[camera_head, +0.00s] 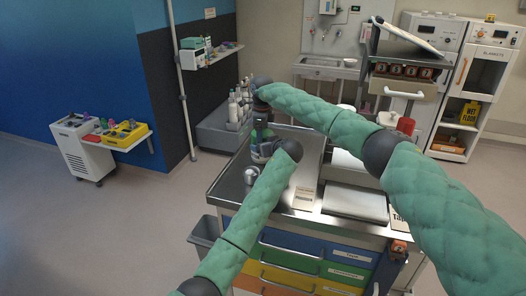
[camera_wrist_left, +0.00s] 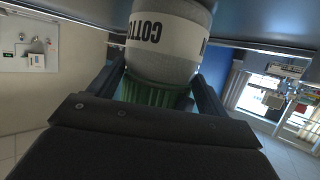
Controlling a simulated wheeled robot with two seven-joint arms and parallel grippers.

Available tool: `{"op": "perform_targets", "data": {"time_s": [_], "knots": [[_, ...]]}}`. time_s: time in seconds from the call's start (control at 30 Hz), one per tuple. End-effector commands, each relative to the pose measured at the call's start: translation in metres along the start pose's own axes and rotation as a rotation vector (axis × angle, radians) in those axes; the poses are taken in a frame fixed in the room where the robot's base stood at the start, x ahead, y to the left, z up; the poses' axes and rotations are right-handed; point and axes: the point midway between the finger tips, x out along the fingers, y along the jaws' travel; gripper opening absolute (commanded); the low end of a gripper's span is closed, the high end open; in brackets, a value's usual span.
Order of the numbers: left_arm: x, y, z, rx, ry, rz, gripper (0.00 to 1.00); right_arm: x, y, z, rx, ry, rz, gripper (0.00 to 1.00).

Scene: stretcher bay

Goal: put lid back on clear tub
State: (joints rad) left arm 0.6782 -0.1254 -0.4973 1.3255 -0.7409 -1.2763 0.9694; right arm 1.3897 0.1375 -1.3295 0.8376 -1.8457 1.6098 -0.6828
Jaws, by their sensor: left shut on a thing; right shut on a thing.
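The clear tub (camera_wrist_left: 168,45) fills the top middle of the left wrist view, greyish inside, with a white label whose letters "COTT" appear upside down. My left gripper (camera_head: 264,152) is shut on the tub over the cart top. My right gripper (camera_head: 261,112) comes down from above, close over the same spot, and is shut on what appears to be the green lid. Both fingertips are small and partly hidden in the head view; I cannot tell whether the lid is seated.
The steel cart top (camera_head: 232,188) carries a beige card (camera_head: 304,197) and a grey flat tray (camera_head: 355,203) to the right. My right arm crosses above the cart's right side.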

Motion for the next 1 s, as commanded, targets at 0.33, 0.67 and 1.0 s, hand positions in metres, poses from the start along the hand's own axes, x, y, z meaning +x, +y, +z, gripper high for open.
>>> {"op": "perform_targets", "data": {"time_s": [0.33, 0.67, 1.0], "knots": [[0.005, -0.003, 0.014, 0.008, -0.017, -0.009, 0.14, 0.001, -0.001, -0.001, 0.0, 0.001, -0.001, 0.98], [0.005, -0.003, 0.014, 0.008, -0.017, -0.007, 0.14, -0.015, 0.0, 0.0, -0.003, -0.001, -0.002, 0.98], [0.005, -0.003, 0.015, 0.008, -0.017, -0.007, 0.14, -0.044, 0.0, -0.001, -0.002, 0.001, 0.0, 0.98]]}}
